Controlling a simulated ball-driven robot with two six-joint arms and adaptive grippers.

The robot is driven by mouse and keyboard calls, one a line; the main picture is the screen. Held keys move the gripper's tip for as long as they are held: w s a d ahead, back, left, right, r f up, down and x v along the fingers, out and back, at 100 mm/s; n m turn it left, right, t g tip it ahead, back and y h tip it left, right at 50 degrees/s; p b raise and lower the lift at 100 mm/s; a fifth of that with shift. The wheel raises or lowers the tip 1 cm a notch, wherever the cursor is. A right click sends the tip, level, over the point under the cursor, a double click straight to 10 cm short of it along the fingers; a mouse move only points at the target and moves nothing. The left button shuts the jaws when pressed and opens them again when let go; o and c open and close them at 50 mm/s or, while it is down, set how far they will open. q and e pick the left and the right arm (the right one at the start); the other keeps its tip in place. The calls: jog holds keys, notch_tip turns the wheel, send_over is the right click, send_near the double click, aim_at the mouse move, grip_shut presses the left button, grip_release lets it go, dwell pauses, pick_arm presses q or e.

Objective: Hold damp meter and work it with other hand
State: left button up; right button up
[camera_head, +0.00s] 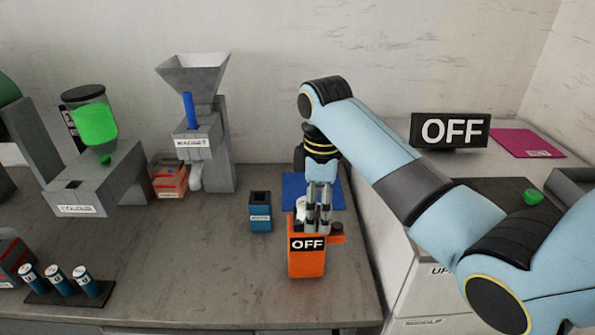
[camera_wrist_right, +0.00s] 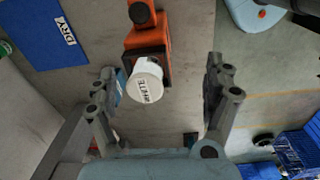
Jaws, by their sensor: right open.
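The orange meter (camera_head: 306,262) stands near the bench's right edge, with an OFF display on its front. Its orange body (camera_wrist_right: 150,42) also shows in the wrist view, with a dark knob. A white round piece (camera_wrist_right: 146,80) marked WHITE shows at the meter's near end there; it also shows in the head view (camera_head: 300,208). My right gripper (camera_head: 319,225) is open and points down over the meter. In the wrist view its fingers are spread wide, with the white piece between them, nearer the left finger. Contact cannot be told. My left gripper is out of view.
A blue mat (camera_head: 318,188) lies behind the meter, and a small blue bin (camera_head: 260,212) stands left of it. A grey hopper machine (camera_head: 205,140) and a colour machine (camera_head: 95,180) stand farther left. A large OFF sign (camera_head: 450,130) stands at the right. Bench front-centre is clear.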

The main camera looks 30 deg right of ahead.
aim_at(316, 243)
jog(key=shift+n, duration=0.7)
jog(key=w+r, duration=0.2)
jog(key=r, duration=0.1)
jog(key=shift+w+a+r, duration=0.15)
jog(key=shift+w+a, duration=0.05)
jog(key=shift+w, duration=0.2)
notch_tip(316, 243, down, 10)
jog(key=shift+f+p, duration=0.25)
jog(key=shift+p, duration=0.2)
jog(key=c, duration=1.3)
jog(key=o, duration=0.6)
jog(key=shift+c, duration=0.2)
jog(key=c, duration=0.5)
